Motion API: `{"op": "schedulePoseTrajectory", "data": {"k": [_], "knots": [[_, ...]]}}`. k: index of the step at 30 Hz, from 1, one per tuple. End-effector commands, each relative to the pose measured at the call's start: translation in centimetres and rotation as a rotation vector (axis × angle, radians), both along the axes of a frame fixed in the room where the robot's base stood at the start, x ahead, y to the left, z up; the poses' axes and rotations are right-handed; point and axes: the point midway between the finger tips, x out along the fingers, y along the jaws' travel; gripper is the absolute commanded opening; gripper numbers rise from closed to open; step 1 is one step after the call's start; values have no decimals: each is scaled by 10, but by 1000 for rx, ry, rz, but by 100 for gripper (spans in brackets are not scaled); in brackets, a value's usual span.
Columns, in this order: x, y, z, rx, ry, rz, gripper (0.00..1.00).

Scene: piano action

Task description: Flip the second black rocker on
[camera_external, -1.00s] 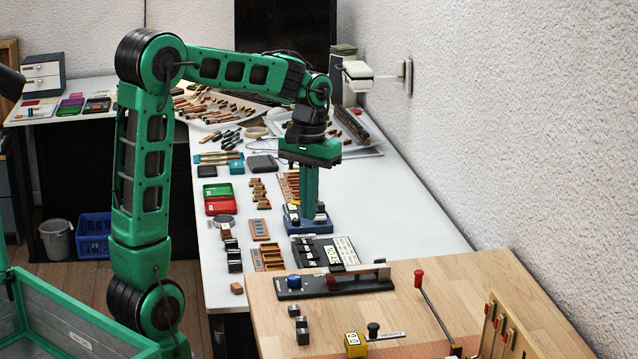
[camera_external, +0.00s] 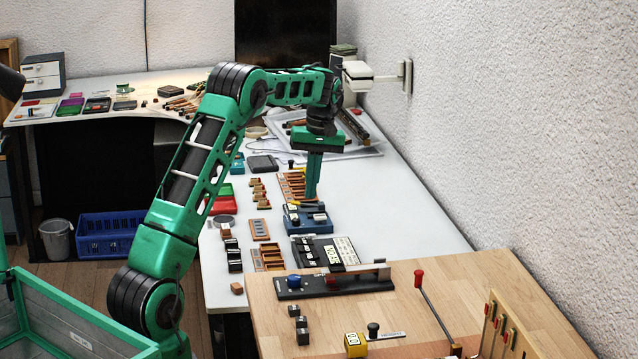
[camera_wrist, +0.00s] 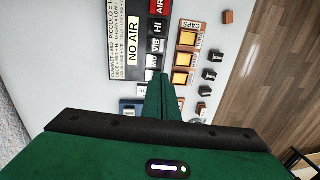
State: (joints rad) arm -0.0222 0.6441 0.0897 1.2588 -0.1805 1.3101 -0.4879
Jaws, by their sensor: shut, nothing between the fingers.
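My gripper (camera_external: 311,195) is shut and empty, pointing down beside the back of the blue box (camera_external: 306,220). In the wrist view its closed fingertips (camera_wrist: 161,78) reach toward a row of black rockers. That row sits on a dark panel (camera_external: 325,251) with a white NO AIR label (camera_wrist: 133,40). One black rocker (camera_wrist: 157,27) reads HI and another (camera_wrist: 154,45) reads VIB. A red AIR piece (camera_wrist: 159,6) is at the row's end. The fingers hide part of the row's near end. I cannot tell each rocker's tilt.
Orange-topped blocks in a tray (camera_wrist: 184,60) and small black pieces (camera_wrist: 213,57) stand right of the rockers in the wrist view. A wooden board (camera_external: 440,290) with a red-knobbed lever (camera_external: 419,279) is in front. The white table right of the panel is clear.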

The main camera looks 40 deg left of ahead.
Motion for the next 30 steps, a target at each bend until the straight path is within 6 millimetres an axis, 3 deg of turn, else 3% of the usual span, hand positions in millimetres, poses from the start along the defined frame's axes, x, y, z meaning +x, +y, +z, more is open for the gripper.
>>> {"op": "schedulePoseTrajectory", "data": {"k": [19, 30], "knots": [[6, 9, -13, 9, 3, 30, 0], [0, 15, -74, 9, 4, 29, 0]]}}
